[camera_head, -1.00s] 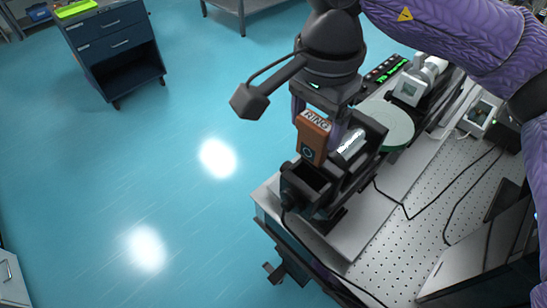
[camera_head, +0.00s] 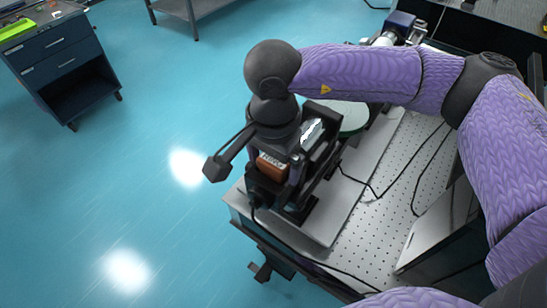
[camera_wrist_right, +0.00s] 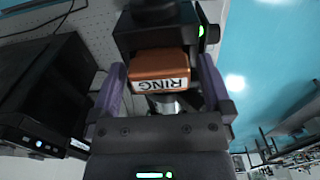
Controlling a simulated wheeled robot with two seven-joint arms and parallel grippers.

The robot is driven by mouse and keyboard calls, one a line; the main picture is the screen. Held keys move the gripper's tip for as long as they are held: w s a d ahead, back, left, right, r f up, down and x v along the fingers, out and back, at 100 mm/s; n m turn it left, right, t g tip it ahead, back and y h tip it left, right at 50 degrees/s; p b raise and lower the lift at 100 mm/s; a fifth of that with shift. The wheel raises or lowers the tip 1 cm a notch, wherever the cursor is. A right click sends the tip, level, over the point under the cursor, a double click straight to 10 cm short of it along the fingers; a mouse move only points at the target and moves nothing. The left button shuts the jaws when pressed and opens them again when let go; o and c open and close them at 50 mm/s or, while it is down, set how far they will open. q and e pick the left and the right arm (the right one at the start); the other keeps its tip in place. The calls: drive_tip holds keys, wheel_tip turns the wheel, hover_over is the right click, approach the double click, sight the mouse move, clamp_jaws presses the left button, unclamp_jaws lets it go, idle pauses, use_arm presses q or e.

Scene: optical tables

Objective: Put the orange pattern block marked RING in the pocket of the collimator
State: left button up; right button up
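The orange block (camera_head: 272,167) marked RING sits low in the dark collimator (camera_head: 290,207) near the table's front-left corner. In the right wrist view the block (camera_wrist_right: 158,66) lies against the black housing (camera_wrist_right: 165,35), its label facing my gripper. It appears to be in the pocket; its lower part is hidden. My right gripper (camera_wrist_right: 160,62) has its purple fingers on either side of the block, with a narrow gap visible on each side. It looks open around the block. My left gripper is not in view.
A pale round disc (camera_head: 350,117) stands behind the collimator. Black cables (camera_head: 372,192) run over the perforated tabletop (camera_head: 375,228). A dark box (camera_wrist_right: 45,95) is at the left in the wrist view. A blue drawer cabinet (camera_head: 62,65) stands apart on the floor.

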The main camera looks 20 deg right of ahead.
sight(273, 160)
wheel_tip(273, 160, up, 12)
drive_tip(key=shift+r+b, duration=0.15)
drive_tip(key=shift+b, duration=0.3)
idle(1.1)
